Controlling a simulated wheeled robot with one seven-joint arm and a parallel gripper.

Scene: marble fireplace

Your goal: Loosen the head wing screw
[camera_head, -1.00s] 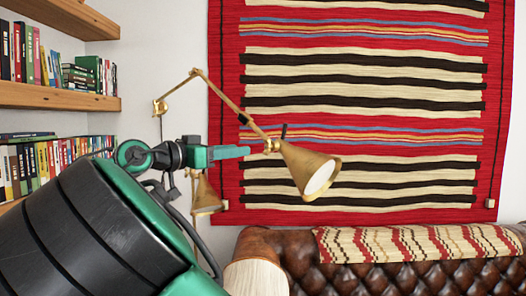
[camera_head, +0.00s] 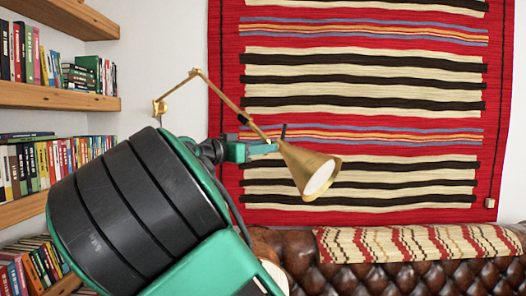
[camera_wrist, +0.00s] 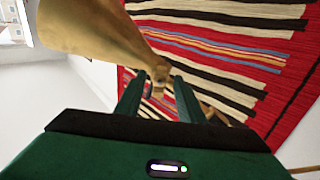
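A brass wall lamp has a conical head (camera_head: 310,172) hanging tilted from a jointed arm (camera_head: 228,104). A small dark upright piece (camera_head: 284,131) stands at the head joint and may be the wing screw. My gripper (camera_head: 274,147) reaches in from the left, its fingertips beside this joint. In the wrist view the brass head (camera_wrist: 100,35) fills the upper left. My gripper's two green fingers (camera_wrist: 159,78) stand apart there, with a small dark and brass joint part (camera_wrist: 160,72) between or just beyond their tips. I cannot tell whether they touch it.
A striped red rug (camera_head: 365,90) hangs on the wall behind the lamp. A brown tufted leather sofa (camera_head: 400,275) with a patterned throw (camera_head: 410,243) stands below. Bookshelves (camera_head: 60,95) are at the left. Open air lies right of the lamp head.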

